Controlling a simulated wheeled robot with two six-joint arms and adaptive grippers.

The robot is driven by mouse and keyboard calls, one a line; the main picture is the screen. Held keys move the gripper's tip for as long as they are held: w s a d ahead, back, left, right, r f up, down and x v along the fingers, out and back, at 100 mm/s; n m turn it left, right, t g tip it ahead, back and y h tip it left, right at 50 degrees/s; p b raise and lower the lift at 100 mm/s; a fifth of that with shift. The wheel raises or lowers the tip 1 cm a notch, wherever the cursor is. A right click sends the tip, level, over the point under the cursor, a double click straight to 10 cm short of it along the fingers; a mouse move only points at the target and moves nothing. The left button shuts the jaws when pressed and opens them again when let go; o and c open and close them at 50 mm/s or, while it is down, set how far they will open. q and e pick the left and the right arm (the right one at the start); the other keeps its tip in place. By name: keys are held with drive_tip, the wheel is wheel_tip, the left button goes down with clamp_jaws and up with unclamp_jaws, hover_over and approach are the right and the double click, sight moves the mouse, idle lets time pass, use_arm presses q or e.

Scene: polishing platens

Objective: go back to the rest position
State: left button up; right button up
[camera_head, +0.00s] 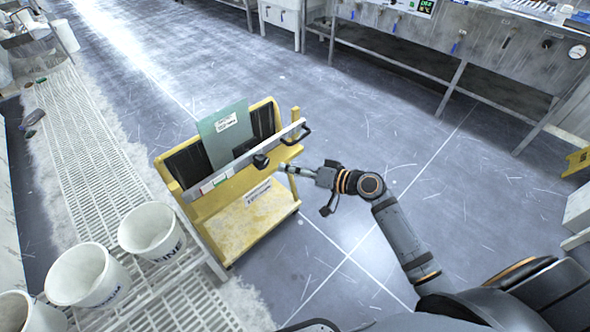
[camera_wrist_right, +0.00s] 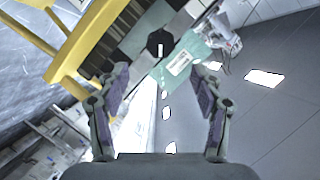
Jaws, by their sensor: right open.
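My right gripper (camera_head: 285,168) is at the right side of the yellow cart (camera_head: 232,228), its fingers pointing left toward a dark knob (camera_head: 260,160) at the front of the cart's rack. In the right wrist view the gripper (camera_wrist_right: 163,82) has its two fingers spread wide. Nothing is between them, and the dark knob (camera_wrist_right: 160,42) lies beyond the fingertips, apart from them. A pale green plate (camera_head: 227,130) with a white label stands upright in the rack; it also shows in the wrist view (camera_wrist_right: 178,65). My left gripper is not in view.
A white grated walkway (camera_head: 85,165) runs along the left, with several white buckets (camera_head: 152,231) on it near the cart. Grey benches (camera_head: 480,50) stand along the back right. The grey floor (camera_head: 370,125) right of the cart is clear.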

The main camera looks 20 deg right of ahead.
drive_tip(key=shift+s+d+r, duration=0.1)
drive_tip(key=shift+s+d, duration=0.1)
drive_tip(key=shift+s, duration=0.05)
idle(0.3)
